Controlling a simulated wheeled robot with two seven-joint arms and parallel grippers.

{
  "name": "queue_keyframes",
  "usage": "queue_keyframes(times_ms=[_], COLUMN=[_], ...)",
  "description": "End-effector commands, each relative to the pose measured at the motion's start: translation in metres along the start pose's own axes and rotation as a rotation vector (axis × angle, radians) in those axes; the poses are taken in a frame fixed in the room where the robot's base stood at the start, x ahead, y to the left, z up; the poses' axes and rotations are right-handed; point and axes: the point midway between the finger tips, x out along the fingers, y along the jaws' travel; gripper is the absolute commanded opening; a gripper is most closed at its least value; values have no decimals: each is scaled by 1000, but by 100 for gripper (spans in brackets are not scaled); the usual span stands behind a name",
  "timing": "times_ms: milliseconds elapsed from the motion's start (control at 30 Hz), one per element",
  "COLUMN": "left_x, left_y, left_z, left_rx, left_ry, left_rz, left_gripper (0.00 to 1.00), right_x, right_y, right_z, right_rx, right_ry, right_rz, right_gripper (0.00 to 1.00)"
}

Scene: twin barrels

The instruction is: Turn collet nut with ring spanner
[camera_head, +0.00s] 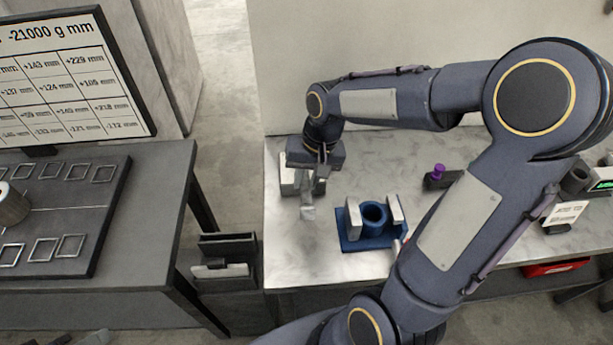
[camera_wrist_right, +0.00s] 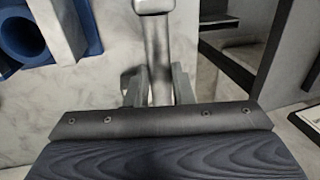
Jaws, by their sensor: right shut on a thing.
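My right gripper (camera_head: 316,172) is shut on a grey metal ring spanner (camera_head: 307,206) at the left part of the steel table. In the right wrist view the spanner (camera_wrist_right: 157,45) stands between the two fingers of the right gripper (camera_wrist_right: 157,82) and runs away from them. Its end at the top is cut by the frame, so I cannot see its ring clearly. To the right of the gripper, a blue round hollow part (camera_head: 373,214) stands on a blue base between two grey blocks. It also shows in the right wrist view (camera_wrist_right: 22,30). I cannot make out a separate collet nut.
A grey block (camera_head: 289,176) stands beside the gripper. A purple-topped piece (camera_head: 438,171) sits in a dark holder farther right. A dark bench with a board (camera_head: 60,215) and a screen (camera_head: 75,75) is at left. The table (camera_head: 290,250) is bare at its front left.

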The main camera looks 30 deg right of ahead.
Motion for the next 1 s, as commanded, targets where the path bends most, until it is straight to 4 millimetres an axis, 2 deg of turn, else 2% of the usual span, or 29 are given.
queue_keyframes(times_ms=[700,1000], left_x=[4,6], left_y=[-2,-3], left_z=[2,3], left_rx=[0,0], left_ry=[0,0], left_rz=[0,0], left_gripper=[36,36], right_x=[6,9], right_y=[1,-14], right_z=[0,-1], right_rx=[1,112], right_ry=[1,26], right_rz=[0,0], right_gripper=[0,0])
